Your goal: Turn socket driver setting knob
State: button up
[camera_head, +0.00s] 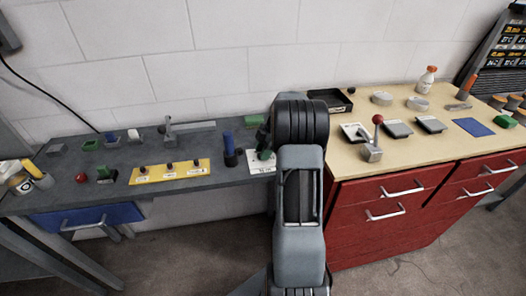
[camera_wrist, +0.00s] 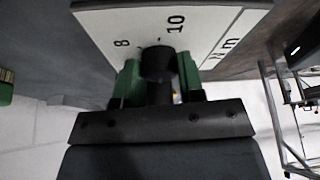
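The socket driver setting knob (camera_wrist: 158,62) is black and round. It stands on a white panel (camera_wrist: 110,25) printed with "8", "10" and "Nm". In the wrist view my gripper (camera_wrist: 159,75) has one green finger on each side of the knob, with no clear gap at the knob's sides. The knob's lower part is hidden behind the gripper. In the head view the white panel (camera_head: 262,169) lies at the right end of the grey table, and my gripper (camera_head: 264,151) is over it, mostly hidden by my arm. The knob's pointer is not readable.
On the grey table, a yellow panel (camera_head: 170,171) with several dark knobs and a blue cylinder (camera_head: 229,145) stand left of the white panel. A wooden-topped red cabinet (camera_head: 385,205) stands right, with a red-ball lever (camera_head: 377,120) and a black tray (camera_head: 330,100).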

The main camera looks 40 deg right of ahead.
jog(key=c, duration=0.4)
jog(key=shift+b, duration=0.35)
jog(key=shift+f+m+t+b, duration=0.15)
jog(key=shift+m+t+b, duration=0.15)
jog(key=shift+m+b, duration=0.4)
jog(key=m+t+h+b, duration=0.1)
jog(key=m+b, duration=0.2)
jog(key=shift+s+m, duration=0.15)
jog(key=shift+m, duration=0.15)
jog(key=m+h+b, duration=0.1)
jog(key=m, duration=0.2)
jog(key=m+t+h+b, duration=0.1)
jog(key=m+b, duration=0.1)
jog(key=m, duration=0.1)
jog(key=shift+a+t+b, duration=0.2)
jog(key=shift+t+b, duration=0.1)
jog(key=m, duration=0.2)
jog(key=m+h, duration=0.1)
jog(key=m, duration=0.1)
jog(key=m+h, duration=0.1)
jog(key=m, duration=0.1)
jog(key=shift+a+r+m, duration=0.15)
jog(key=shift+r+m, duration=0.15)
jog(key=m+h, duration=0.1)
jog(key=m, duration=0.2)
jog(key=m+g+h, duration=0.1)
jog(key=m, duration=0.1)
jog(key=shift+a+f+m, duration=0.1)
jog(key=shift+m, duration=0.3)
jog(key=shift+m+h, duration=0.3)
